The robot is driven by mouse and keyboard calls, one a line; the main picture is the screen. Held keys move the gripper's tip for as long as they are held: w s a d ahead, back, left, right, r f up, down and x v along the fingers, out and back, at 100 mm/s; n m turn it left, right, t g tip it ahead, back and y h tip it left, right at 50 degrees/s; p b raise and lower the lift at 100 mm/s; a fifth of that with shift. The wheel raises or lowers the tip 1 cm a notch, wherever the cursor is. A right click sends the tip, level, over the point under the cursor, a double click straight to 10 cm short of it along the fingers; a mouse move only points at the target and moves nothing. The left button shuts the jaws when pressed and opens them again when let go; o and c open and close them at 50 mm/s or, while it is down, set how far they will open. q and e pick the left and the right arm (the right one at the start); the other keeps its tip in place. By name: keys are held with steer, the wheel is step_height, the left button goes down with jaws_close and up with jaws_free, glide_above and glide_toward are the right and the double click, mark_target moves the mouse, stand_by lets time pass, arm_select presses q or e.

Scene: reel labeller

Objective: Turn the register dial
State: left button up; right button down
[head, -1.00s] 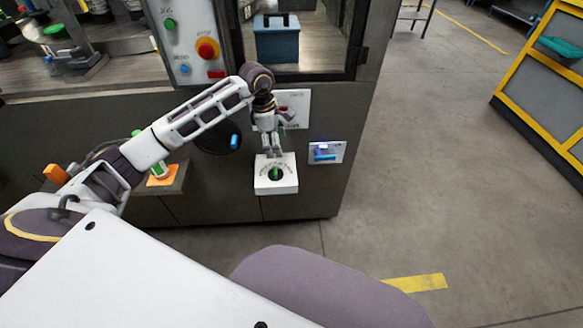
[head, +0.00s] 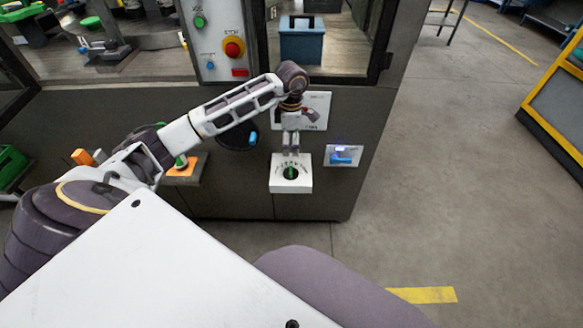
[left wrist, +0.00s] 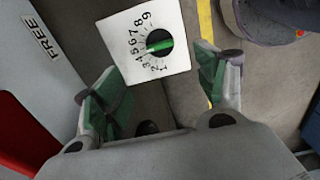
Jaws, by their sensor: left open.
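The register dial (head: 290,173) is a dark round knob with a green bar, set in the top of a white box (head: 290,187) on the machine's front. In the left wrist view the dial (left wrist: 160,43) has its green bar lying nearly level, and black numbers curve around its left side on the white plate (left wrist: 135,66). My left gripper (head: 291,152) hangs just behind the dial in the head view, apart from it. In the left wrist view its green-padded fingers (left wrist: 165,85) are spread wide with nothing between them. My right gripper is out of view.
A blue handle (head: 341,160) on a lit plate is right of the dial box. A panel with a red stop button (head: 234,47) stands above left. An orange pad with a green knob (head: 181,163) is at left.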

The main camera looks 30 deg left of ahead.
mark_target(291, 169)
arm_select(q)
step_height(291, 169, down, 11)
steer(key=shift+f+b, duration=0.2)
steer(key=shift+b, duration=0.3)
steer(key=shift+f, duration=0.85)
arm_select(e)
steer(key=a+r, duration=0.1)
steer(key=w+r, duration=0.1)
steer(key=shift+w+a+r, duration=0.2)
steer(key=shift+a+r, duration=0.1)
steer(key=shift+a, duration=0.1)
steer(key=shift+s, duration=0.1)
